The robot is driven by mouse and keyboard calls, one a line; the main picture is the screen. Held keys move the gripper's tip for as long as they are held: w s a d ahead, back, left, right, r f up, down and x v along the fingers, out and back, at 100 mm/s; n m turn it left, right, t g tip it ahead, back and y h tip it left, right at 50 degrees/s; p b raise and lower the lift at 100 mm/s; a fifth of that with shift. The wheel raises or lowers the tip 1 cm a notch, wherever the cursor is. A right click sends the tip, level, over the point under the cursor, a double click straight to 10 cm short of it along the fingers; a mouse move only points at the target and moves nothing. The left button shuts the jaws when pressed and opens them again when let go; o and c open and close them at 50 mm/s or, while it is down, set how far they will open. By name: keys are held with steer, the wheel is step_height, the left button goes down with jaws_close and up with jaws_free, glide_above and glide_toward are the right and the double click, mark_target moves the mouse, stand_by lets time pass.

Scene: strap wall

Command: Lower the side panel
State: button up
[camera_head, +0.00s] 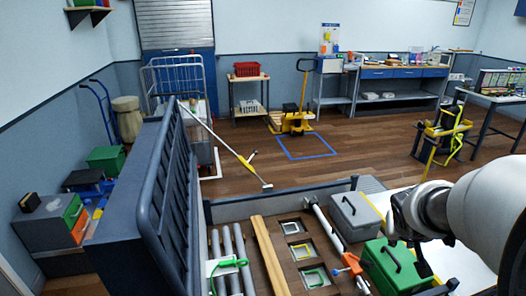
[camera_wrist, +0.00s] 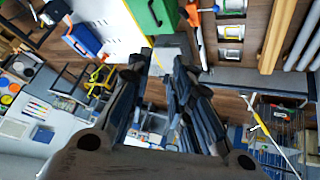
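A dark blue-grey barred panel (camera_head: 165,205) stands upright along the left side of the load bed and leans slightly. It is most likely the side panel; I cannot make out a latch on it. My gripper (camera_head: 418,262) is at the right of the head view, above the right side of the bed and far from this panel. In the wrist view my gripper (camera_wrist: 165,62) has its two dark fingers apart, with nothing held between them. The barred panel does not show clearly in the wrist view.
The bed holds grey pipes (camera_head: 232,262), wooden beams (camera_head: 268,255), a grey case (camera_head: 354,216) and a green case (camera_head: 392,268). A low grey board (camera_head: 280,202) closes its far end. A yellow pallet truck (camera_head: 293,120) stands on open floor beyond.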

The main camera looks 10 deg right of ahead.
steer(key=s+d+f+m+y, duration=0.1)
steer(key=s+d+f+m, duration=0.1)
steer(key=d+f, duration=1.6)
steer(key=s+f+m+t+y, duration=0.1)
steer(key=s+f, duration=0.2)
steer(key=f, duration=0.4)
steer(key=s+f+m+t+y, duration=0.1)
steer(key=s+f+m+t, duration=0.15)
steer(key=f, duration=0.55)
steer(key=s+a+f+m+t+y+b, duration=0.1)
steer(key=s+a+f+m+t+y, duration=0.2)
steer(key=s+a+f, duration=0.4)
steer(key=s+a+f+m+t+y+b, duration=0.1)
steer(key=s+a+f+m+t, duration=0.35)
steer(key=a, duration=0.45)
steer(key=shift+n+g+h, duration=0.3)
steer(key=shift+n+h, duration=0.1)
steer(key=x, duration=0.6)
steer(key=b+x, duration=0.1)
steer(key=x, duration=0.5)
steer(key=b+x, duration=0.1)
steer(key=x, duration=0.4)
steer(key=shift+w+a+f, duration=0.25)
steer(key=shift+w+f, duration=0.05)
steer(key=shift+f, duration=0.1)
steer(key=shift+c, duration=0.3)
